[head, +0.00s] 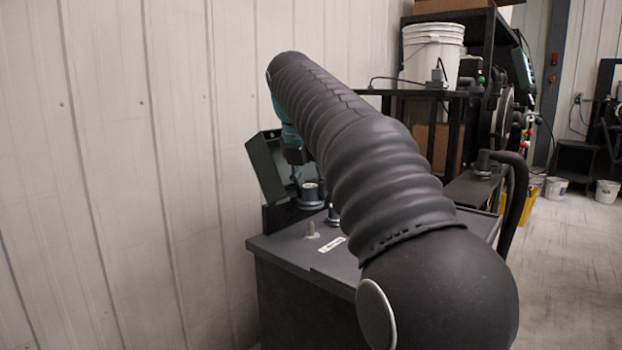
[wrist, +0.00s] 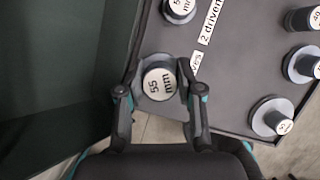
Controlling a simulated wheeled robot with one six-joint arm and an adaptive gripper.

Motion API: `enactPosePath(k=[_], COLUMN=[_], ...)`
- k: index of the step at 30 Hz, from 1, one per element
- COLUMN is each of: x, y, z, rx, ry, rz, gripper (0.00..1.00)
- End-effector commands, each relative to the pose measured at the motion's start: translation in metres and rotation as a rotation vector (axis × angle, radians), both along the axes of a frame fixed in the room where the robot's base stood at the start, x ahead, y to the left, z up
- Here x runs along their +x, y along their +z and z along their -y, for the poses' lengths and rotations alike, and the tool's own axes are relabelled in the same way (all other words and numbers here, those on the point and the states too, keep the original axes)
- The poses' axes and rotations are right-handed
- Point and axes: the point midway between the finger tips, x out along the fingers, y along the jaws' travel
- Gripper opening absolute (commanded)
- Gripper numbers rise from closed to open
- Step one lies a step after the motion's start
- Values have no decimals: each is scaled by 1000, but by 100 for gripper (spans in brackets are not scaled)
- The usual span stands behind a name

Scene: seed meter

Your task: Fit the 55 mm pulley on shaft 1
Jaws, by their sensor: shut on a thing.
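The 55 mm pulley (wrist: 159,83), a grey disc with a white top marked "55 mm", sits between the fingers of my gripper (wrist: 157,92) in the wrist view. The fingers are shut on it from both sides. It appears at the edge of the dark bench top (wrist: 228,80), and I cannot tell its height above it. A label reading "2 driven" (wrist: 211,22) lies beyond it. No shaft I can identify as shaft 1 shows.
Other pulleys stand on the bench: one at the top (wrist: 181,8) and several at the right, including a flanged one (wrist: 271,118). A dark green box (head: 267,170) stands behind the bench (head: 290,250).

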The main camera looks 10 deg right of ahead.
Motion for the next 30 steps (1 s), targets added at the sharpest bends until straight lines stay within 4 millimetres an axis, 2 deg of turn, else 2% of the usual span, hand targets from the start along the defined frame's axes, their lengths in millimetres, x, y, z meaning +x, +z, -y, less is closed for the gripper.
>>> enactPosePath(k=[3,12,30], x=[0,0,0], y=[-11,-24,-28], z=[1,1,1], rx=[0,0,0], ry=[-1,-2,-2], rz=[-1,0,0], gripper=[0,0,0])
